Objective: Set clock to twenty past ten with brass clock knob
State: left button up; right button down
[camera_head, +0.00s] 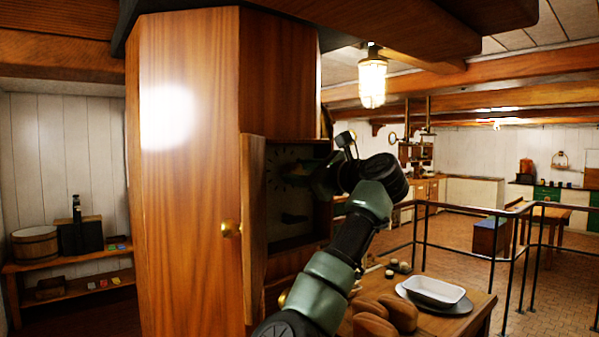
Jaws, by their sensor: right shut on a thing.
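The clock (280,205) is set in a wooden case and seen at a steep angle, with a dark dial and pale marks near its edge. A small brass-coloured part shows at the dial (297,170), right by my fingertips. My right gripper (318,180) reaches in from the right and is shut at the dial, on the brass clock knob, which it mostly hides. A dark shape (293,218) lies low on the dial. The hands cannot be read clearly. My left gripper is not in view.
The clock's wooden door (253,235) stands open on the left. Loaves (400,312) and a white dish (433,291) are on a table below right. Metal railings (470,209) stand beyond.

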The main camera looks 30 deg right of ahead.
jog(key=shift+r+m, duration=0.1)
jog(key=shift+m, duration=0.5)
jog(key=c, duration=0.9)
grip_release()
jog(key=shift+w, duration=0.1)
